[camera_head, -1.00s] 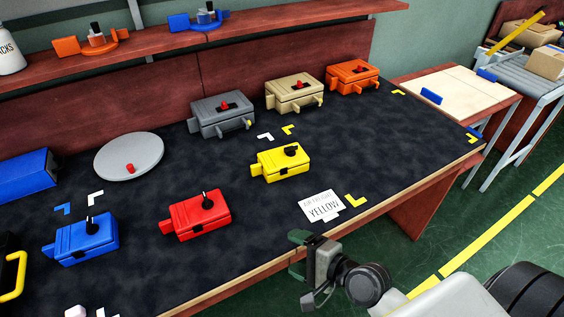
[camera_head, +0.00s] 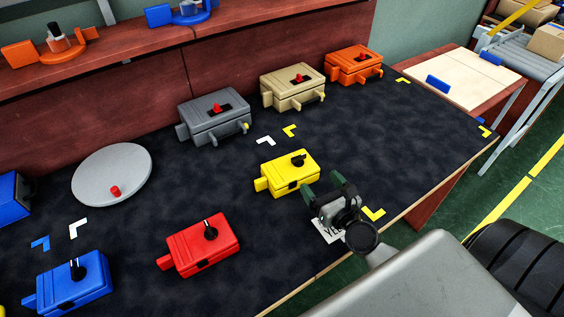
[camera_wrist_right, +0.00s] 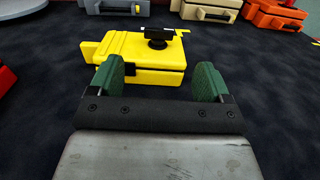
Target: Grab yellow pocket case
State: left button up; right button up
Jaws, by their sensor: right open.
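The yellow pocket case (camera_head: 288,174) lies on the dark table mat, with a black knob on its top and a tab on its left side. It also shows in the right wrist view (camera_wrist_right: 140,50), just ahead of the green fingers. My right gripper (camera_head: 326,189) is open and empty, close to the case's right front side. In the right wrist view its two fingers (camera_wrist_right: 158,82) stand apart with the case beyond and partly between them; contact cannot be told. My left gripper is not in view.
A red case (camera_head: 199,246) and a blue case (camera_head: 72,287) lie to the left. Grey (camera_head: 214,116), tan (camera_head: 293,87) and orange (camera_head: 353,65) cases stand along the back.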

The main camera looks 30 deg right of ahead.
aim_at(300, 158)
jog(key=w, duration=0.1)
jog(key=w+p, duration=0.1)
jog(key=w, duration=0.1)
jog(key=shift+w+r, duration=0.2)
jog(key=shift+w, duration=0.45)
jog(key=shift+w+f, duration=0.1)
jog(key=shift+w, duration=0.15)
jog(key=w, duration=0.5)
jog(key=shift+w+f+p, duration=0.1)
jog(key=shift+f+p, duration=0.15)
jog(key=shift+p, duration=0.1)
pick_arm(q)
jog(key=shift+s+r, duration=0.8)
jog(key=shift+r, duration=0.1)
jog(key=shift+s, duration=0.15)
pick_arm(e)
jog(key=shift+c, duration=0.3)
jog(key=shift+c, duration=1.2)
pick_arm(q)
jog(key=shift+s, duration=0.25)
pick_arm(e)
jog(key=c, duration=0.8)
jog(key=shift+r, duration=0.1)
